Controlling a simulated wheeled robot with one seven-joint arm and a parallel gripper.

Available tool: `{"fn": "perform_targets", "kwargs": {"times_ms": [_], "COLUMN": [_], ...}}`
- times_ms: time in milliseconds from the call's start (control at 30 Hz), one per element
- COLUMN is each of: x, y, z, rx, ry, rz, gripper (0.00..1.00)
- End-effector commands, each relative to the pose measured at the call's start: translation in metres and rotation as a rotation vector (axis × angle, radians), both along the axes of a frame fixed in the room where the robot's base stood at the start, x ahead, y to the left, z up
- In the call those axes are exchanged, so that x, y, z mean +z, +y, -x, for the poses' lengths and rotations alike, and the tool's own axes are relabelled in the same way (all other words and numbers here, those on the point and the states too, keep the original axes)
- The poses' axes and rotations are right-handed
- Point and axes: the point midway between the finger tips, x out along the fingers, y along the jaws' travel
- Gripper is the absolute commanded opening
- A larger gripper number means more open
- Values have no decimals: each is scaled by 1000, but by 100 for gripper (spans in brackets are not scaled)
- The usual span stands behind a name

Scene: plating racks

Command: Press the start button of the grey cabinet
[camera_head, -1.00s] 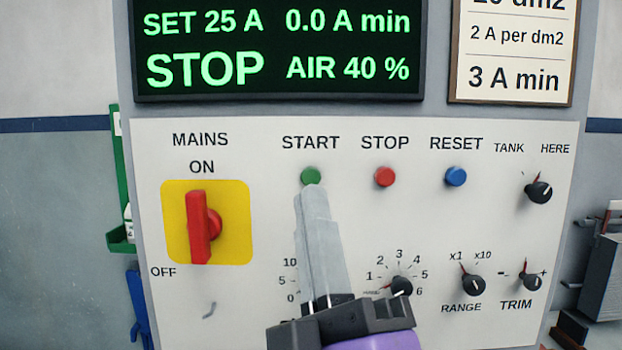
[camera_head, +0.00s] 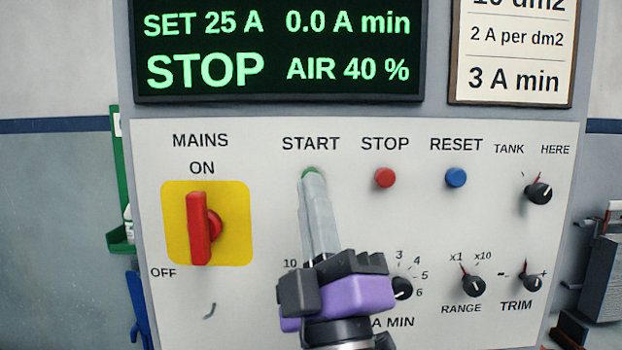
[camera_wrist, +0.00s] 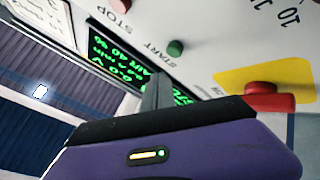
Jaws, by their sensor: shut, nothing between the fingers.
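The grey cabinet's white panel (camera_head: 270,195) faces me. The green start button (camera_head: 311,171) sits under the word START, mostly covered by my fingertips in the head view. In the wrist view the start button (camera_wrist: 175,48) shows whole, beyond the finger ends. My gripper (camera_head: 313,178) is shut and empty, its fingers pointing up at the button; in the wrist view they (camera_wrist: 155,85) appear short of it. I cannot tell whether they touch it. The display (camera_head: 278,50) reads STOP, SET 25 A, 0.0 A min, AIR 40 %.
The red stop button (camera_head: 385,177) and blue reset button (camera_head: 456,177) are right of START. The red mains switch (camera_head: 197,228) on its yellow plate stands out to the left, turned to ON. Black knobs (camera_head: 538,193) sit at the right. A sign (camera_head: 512,50) hangs above.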

Motion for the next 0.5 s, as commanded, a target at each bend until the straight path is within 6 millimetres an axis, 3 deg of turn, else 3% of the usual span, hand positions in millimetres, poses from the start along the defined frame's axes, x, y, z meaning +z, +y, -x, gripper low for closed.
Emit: {"fn": "perform_targets", "kwargs": {"times_ms": [200,500], "x": [0,0], "y": [0,0], "z": [-17,-21], "rx": [-1,0], "ry": [-1,0], "rz": [0,0], "gripper": [0,0]}}
